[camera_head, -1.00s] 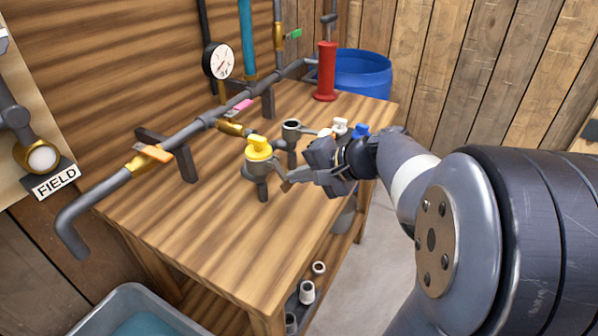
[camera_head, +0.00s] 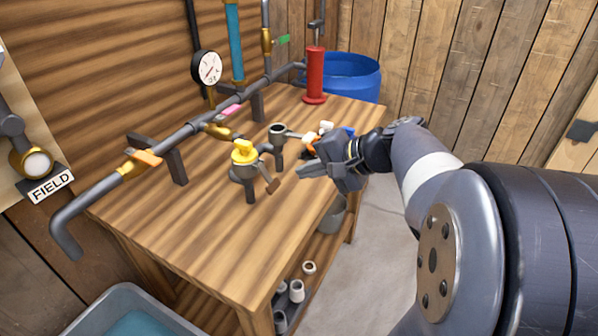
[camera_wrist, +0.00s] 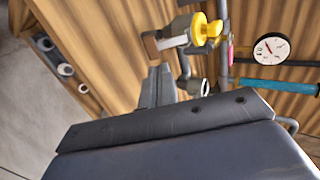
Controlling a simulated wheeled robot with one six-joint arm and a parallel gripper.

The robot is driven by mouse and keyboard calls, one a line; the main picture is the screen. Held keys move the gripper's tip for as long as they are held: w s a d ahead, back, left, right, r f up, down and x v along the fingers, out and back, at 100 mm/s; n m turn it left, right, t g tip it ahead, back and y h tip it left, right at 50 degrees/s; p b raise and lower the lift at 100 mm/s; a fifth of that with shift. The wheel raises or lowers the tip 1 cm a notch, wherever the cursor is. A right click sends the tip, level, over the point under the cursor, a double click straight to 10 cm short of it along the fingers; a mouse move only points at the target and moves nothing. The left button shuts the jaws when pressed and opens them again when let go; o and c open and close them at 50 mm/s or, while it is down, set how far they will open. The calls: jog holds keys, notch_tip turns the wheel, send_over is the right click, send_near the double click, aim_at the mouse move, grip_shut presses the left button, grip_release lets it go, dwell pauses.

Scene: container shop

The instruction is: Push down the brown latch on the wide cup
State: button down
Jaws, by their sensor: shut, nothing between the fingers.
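The wide grey cup (camera_head: 243,173) stands on a post on the wooden bench and has a yellow fitting (camera_head: 245,153) on top. The brown latch (camera_head: 272,186) is at the end of a short arm on the cup's right side and slants downward. In the wrist view the brown latch (camera_wrist: 150,44) is beyond my fingertips, with the yellow fitting (camera_wrist: 206,28) to its right. My gripper (camera_head: 301,172) is shut and empty, right of the latch with a small gap. Its fingers (camera_wrist: 157,84) also show in the wrist view.
A narrower open cup (camera_head: 277,131) stands just behind. A grey pipe (camera_head: 192,128) with valves and a gauge (camera_head: 206,68) runs along the back. Small coloured parts lie behind my gripper. A red cylinder (camera_head: 315,76) stands at the far corner. The bench front (camera_head: 210,245) is clear.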

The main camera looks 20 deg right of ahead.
jog(key=v, duration=0.6)
jog(key=shift+s+d+r+p, duration=0.2)
jog(key=shift+s+d+p, duration=0.05)
jog(key=shift+p, duration=0.05)
